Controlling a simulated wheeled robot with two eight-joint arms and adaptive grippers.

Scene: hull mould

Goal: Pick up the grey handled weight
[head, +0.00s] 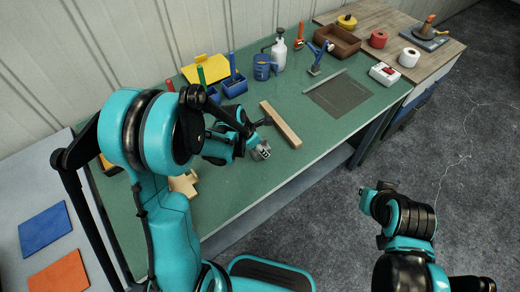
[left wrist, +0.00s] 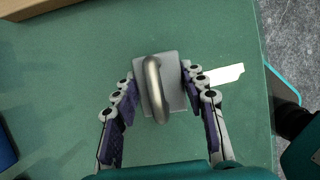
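The grey handled weight (left wrist: 174,85) is a flat grey block with a metallic arched handle (left wrist: 153,88). In the left wrist view it sits on the green bench top, between the fingers of my left gripper (left wrist: 157,77). The fingers are open, one on each side of the block, with their tips close to its edges. I cannot tell whether they touch it. In the head view my left gripper reaches down over the bench, and a small grey part, seemingly the weight (head: 262,151), shows at its end. My right arm is off the bench at the right, its gripper not visible.
A wooden bar (head: 281,125) lies just beyond my left gripper. A pale flat piece (left wrist: 226,75) lies beside the weight. The front bench edge is near.

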